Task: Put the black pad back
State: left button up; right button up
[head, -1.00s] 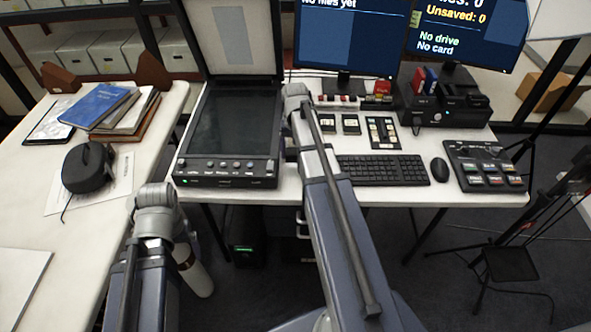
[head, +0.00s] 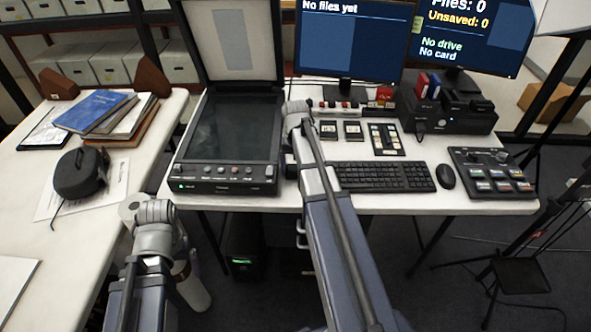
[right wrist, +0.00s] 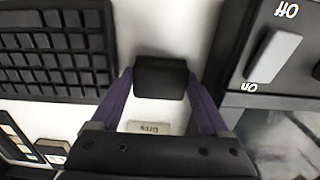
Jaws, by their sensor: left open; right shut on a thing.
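The black pad (right wrist: 160,78) is a small dark block between the purple fingers of my right gripper (right wrist: 161,92) in the right wrist view. The gripper is shut on it, over the white desk beside a small label (right wrist: 157,128). I cannot tell whether the pad touches the desk. In the head view my right arm reaches the gap between the scanner (head: 222,185) and the keyboard (head: 385,177), and hides most of its gripper and the pad. My left arm hangs low at the left; its fingers do not show.
In the right wrist view the keyboard (right wrist: 55,45) is at left and a dark device with an on/off switch (right wrist: 272,60) at right, both close to the gripper. Small button panels (head: 341,130) lie behind the keyboard. Books (head: 105,115) and a black case (head: 80,172) lie on the left table.

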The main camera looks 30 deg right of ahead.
aim_at(296, 168)
jog(key=shift+f, duration=0.2)
jog(key=o, duration=0.9)
jog(key=shift+r, duration=0.1)
jog(key=shift+r, duration=0.15)
notch_tip(296, 168, up, 12)
jog(key=p, duration=1.2)
